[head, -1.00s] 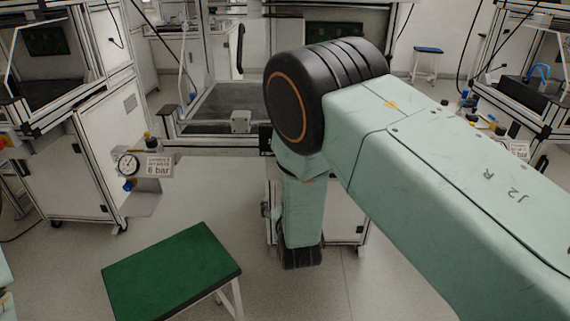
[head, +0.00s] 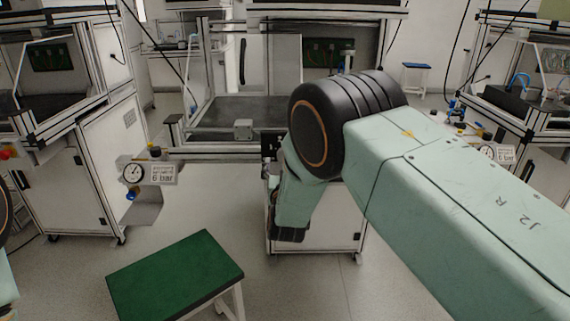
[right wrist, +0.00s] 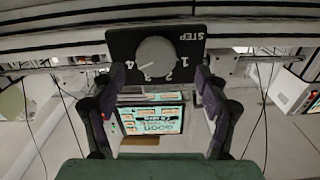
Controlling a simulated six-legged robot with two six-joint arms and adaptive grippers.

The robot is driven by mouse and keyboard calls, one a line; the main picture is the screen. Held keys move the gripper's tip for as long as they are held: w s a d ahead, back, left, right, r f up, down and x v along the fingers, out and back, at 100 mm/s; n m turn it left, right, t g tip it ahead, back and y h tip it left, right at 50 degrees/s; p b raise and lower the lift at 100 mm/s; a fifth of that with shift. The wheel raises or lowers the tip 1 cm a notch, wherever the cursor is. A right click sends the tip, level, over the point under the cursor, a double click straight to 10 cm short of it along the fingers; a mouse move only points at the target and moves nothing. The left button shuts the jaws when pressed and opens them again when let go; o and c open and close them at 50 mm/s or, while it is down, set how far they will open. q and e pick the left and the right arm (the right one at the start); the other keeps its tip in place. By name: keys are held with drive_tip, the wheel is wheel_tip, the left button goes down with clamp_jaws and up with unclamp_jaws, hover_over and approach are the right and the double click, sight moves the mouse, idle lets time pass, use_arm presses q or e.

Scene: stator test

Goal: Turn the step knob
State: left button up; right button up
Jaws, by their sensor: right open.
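The step knob (right wrist: 156,57) is a round grey dial on a black panel (right wrist: 120,44) marked STEP with numerals, upside down in the right wrist view. My right gripper (right wrist: 154,84) is open, its two dark fingers apart on the left and right, below the knob in the picture. The fingers look empty, and I cannot tell whether either touches the panel. In the head view my right arm covers the middle of the scene, and I cannot make out the knob there. My left gripper is not in view.
A lit screen (right wrist: 152,120) shows between the fingers in the right wrist view. Grey floor is open between.

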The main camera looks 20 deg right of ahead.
drive_tip(key=x, duration=0.3)
drive_tip(key=shift+w+d+b, duration=0.25)
drive_tip(key=shift+b, duration=0.15)
drive_tip(key=shift+d+f, duration=0.1)
drive_tip(key=shift+d, duration=0.1)
drive_tip(key=shift+c, duration=0.8)
drive_tip(key=shift+a, duration=0.15)
drive_tip(key=c, duration=1)
